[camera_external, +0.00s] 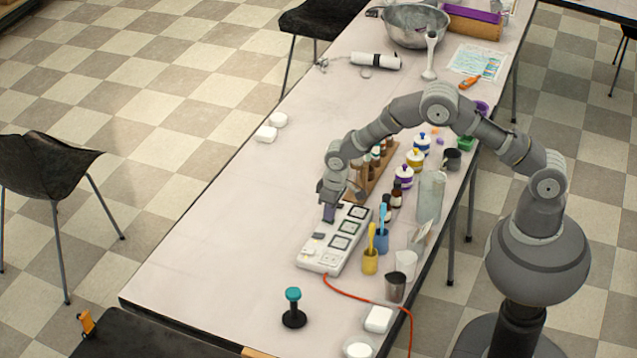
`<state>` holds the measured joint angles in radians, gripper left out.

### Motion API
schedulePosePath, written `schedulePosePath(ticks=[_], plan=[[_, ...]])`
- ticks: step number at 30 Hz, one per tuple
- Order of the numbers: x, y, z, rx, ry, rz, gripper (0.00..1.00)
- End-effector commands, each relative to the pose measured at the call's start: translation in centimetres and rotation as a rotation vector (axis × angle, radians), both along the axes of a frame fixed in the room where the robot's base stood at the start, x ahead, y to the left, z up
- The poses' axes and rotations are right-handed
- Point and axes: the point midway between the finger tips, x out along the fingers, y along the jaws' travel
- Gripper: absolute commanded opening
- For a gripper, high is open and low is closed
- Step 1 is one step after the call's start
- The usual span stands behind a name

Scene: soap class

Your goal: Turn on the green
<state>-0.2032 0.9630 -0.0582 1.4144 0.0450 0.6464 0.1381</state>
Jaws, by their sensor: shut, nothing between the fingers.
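A white box (312,258) like a power strip lies on the table. Several square sockets or switches with dark frames run along its right side, and smaller raised parts sit at its near end and left side. Which of its parts is green is too small to tell, and no lit lamp shows. My gripper (328,217) is shut and empty, pointing down over the left side of the box near its far half. It hides part of the box there. Whether the fingertips touch the box cannot be told.
An orange cord (365,299) runs from the box's near end. The table's left side is mostly clear.

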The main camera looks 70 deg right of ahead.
Motion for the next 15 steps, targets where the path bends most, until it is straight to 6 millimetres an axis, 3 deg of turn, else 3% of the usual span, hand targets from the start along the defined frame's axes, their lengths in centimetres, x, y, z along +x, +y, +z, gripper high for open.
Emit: schedulePosePath(ticks=[5,15], plan=[[-0.2,0.0,2.1,0.0,-0.001,0.0,0.0],[-1.1,0.0,9.6,0.0,-0.001,0.001,0.0]])
